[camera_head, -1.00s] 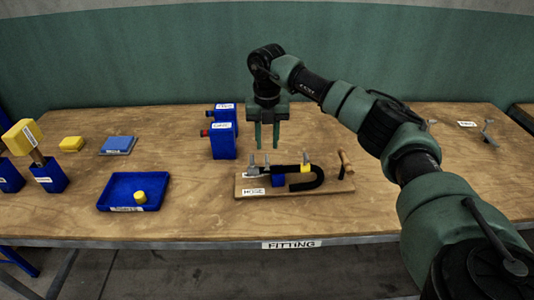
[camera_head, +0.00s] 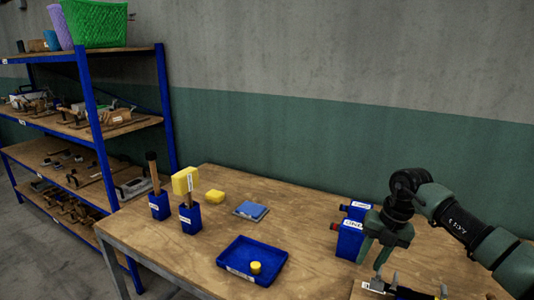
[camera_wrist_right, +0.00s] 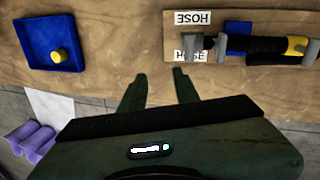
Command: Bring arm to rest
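My right arm comes in from the right in the head view, with its gripper (camera_head: 372,256) hanging over the table. The gripper also shows in the right wrist view (camera_wrist_right: 161,82), where its two fingers stand apart with nothing between them. It is close to the wooden board labelled HOSE (camera_wrist_right: 243,22), which holds a black hose (camera_wrist_right: 270,46) and small clamps, and is apart from it in the wrist view. The lower head-view edge cuts the board off. My left gripper is in neither view.
A loaded shelf rack (camera_head: 85,95) stands at left.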

